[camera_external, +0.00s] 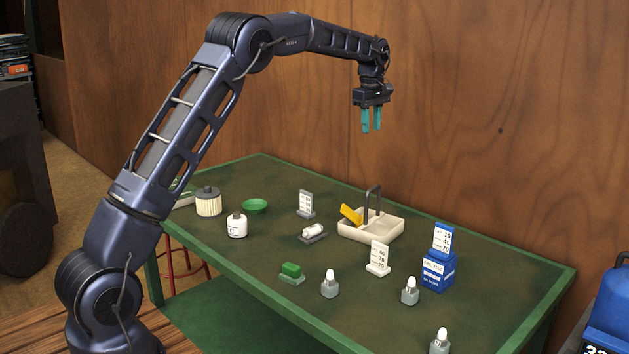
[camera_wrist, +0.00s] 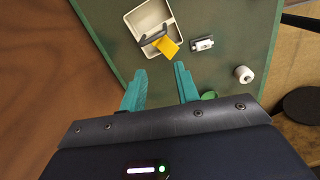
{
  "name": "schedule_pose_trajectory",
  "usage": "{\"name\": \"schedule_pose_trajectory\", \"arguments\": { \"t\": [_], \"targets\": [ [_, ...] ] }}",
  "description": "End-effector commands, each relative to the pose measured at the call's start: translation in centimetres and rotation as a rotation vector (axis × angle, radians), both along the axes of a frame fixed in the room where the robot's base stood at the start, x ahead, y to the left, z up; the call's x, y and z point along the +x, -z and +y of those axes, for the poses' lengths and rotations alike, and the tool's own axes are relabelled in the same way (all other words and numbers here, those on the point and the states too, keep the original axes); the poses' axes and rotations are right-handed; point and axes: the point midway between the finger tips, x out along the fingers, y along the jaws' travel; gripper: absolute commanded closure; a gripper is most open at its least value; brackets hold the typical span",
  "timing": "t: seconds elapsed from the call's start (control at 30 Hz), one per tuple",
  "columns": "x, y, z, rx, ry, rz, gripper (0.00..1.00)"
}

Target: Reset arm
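My gripper (camera_external: 371,120) has teal fingers and hangs pointing down, high above the far side of the green table (camera_external: 232,270). Its two fingers stand apart with nothing between them. In the wrist view my gripper (camera_wrist: 160,88) also shows its fingers spread and empty. No object touches it. The cream tray (camera_external: 385,236) with a dark handle and a yellow piece (camera_external: 351,214) stands on the table below my gripper.
A blue box (camera_external: 438,272) bears a number card. Other cards, small bottles (camera_external: 330,284), a white bottle (camera_external: 237,226), a cream canister (camera_external: 208,203) and a green dish (camera_external: 255,206) stand about the table. A wooden wall (camera_external: 480,110) rises close behind. A blue container (camera_external: 610,310) is at the right.

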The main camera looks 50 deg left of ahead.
Motion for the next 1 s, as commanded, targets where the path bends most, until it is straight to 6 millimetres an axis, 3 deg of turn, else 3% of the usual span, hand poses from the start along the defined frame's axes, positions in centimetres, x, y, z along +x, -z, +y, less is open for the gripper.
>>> {"name": "schedule_pose_trajectory", "arguments": {
  "t": [0.1,0.5,0.8,1.0],
  "targets": [
    [-2.9,-3.1,-0.5,-0.001,0.073,-0.025,0.69],
    [-13.4,-10.3,-2.2,0.010,0.331,-0.095,0.69],
    [-22.2,-13.7,-3.7,0.034,0.530,-0.148,0.69],
    [-28.4,-14.9,-4.6,0.057,0.662,-0.180,0.69]
  ]
}}
